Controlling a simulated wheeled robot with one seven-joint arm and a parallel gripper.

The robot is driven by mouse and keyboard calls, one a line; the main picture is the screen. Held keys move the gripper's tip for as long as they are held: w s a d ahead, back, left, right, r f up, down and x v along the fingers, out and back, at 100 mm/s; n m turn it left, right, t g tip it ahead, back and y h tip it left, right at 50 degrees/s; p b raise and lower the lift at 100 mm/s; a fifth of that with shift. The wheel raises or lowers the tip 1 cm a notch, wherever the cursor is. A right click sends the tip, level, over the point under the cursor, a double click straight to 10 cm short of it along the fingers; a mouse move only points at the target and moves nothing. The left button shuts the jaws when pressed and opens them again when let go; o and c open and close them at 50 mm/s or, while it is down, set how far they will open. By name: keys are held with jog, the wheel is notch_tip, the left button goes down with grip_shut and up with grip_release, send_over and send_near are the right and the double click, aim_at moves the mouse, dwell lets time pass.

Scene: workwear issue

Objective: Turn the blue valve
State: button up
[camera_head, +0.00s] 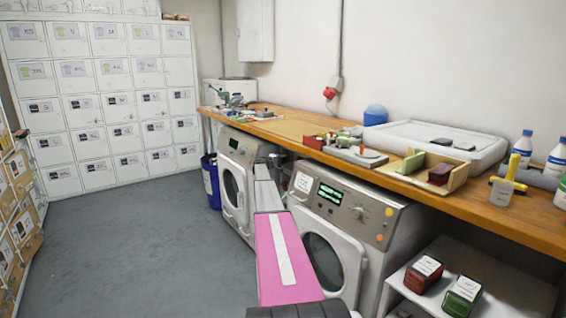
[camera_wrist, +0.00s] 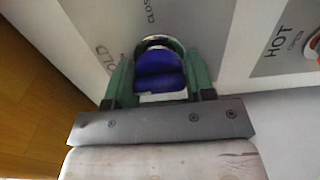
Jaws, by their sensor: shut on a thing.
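The blue valve (camera_wrist: 158,74) shows in the wrist view as a rounded blue handle in front of a pale panel. The panel carries a grey plate (camera_wrist: 112,32) with partly hidden lettering that reads like "COLD" and "CLOSE". My gripper (camera_wrist: 160,66) has its green fingers on both sides of the blue handle and is shut on it. The handle's base and far side are hidden. In the head view my arm reaches forward between the two washing machines, and I cannot make out the valve there.
A second plate marked "HOT" (camera_wrist: 280,40) with a partly visible red part is at the right of the wrist view. The wooden counter (camera_head: 480,203) runs above the near washer (camera_head: 345,215) and far washer (camera_head: 237,170). The grey floor (camera_head: 130,240) is clear at left.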

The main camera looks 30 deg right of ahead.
jog(key=shift+a, duration=0.1)
jog(key=o, duration=0.9)
jog(key=a, duration=1)
jog(key=shift+s+a, duration=0.4)
jog(key=s+a+f+y, duration=0.3)
jog(key=s+a+f, duration=0.2)
jog(key=s+a, duration=0.45)
jog(key=s+a+f+y, duration=0.3)
jog(key=s+a+f, duration=0.1)
jog(key=s+a, duration=0.55)
jog(key=s+a+f+y, duration=0.3)
jog(key=s+a+f, duration=0.2)
jog(key=s+a, duration=0.45)
jog(key=s+a+y, duration=0.3)
jog(key=s+a, duration=0.6)
jog(key=s, duration=0.1)
jog(key=s+a+f+y, duration=0.1)
jog(key=s+a+y, duration=0.2)
jog(key=s+a, duration=0.5)
jog(key=s+a+m+g+y, duration=0.1)
jog(key=s+a+y, duration=0.2)
jog(key=s+a, duration=0.6)
jog(key=shift+s+a+f, duration=0.15)
jog(key=shift+s+f, duration=0.05)
jog(key=shift+s, duration=0.55)
jog(key=shift+s+a+f, duration=0.15)
jog(key=shift+s, duration=0.55)
